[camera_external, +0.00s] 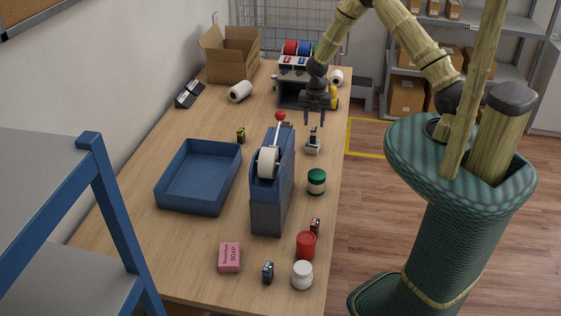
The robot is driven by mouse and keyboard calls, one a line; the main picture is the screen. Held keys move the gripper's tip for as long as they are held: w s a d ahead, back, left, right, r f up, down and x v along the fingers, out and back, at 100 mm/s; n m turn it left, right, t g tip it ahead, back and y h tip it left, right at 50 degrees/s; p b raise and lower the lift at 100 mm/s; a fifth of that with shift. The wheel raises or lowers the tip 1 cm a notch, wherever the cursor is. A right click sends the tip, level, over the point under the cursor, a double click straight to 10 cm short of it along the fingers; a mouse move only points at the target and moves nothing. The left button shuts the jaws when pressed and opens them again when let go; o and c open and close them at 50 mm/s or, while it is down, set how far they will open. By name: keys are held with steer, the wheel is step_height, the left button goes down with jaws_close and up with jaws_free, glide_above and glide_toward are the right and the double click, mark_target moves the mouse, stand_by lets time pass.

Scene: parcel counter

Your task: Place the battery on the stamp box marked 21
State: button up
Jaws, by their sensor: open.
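My gripper (316,120) points down over the right edge of the counter, with its fingers apart and nothing visible between them. A small grey and black object (313,143) stands on the counter just below and in front of it. A small black and yellow object (241,135), possibly the battery, stands behind the blue tray. Small dark box-like items stand near the front, one (268,271) beside the soap and one (315,226) behind the red jar. No number can be read on any of them, so I cannot tell which is the stamp box marked 21.
A tall blue-grey dispenser (271,190) with a white roll stands mid-counter, right of the blue tray (185,205). A green-lidded jar (316,182), red jar (306,245), white jar (302,275) and pink soap box (229,257) stand nearer. A cardboard box (232,60) is at the back.

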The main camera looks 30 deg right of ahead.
mark_target(314, 128)
step_height(314, 128, up, 7)
steer(key=b, duration=0.1)
steer(key=shift+r, duration=0.2)
stand_by(0.5)
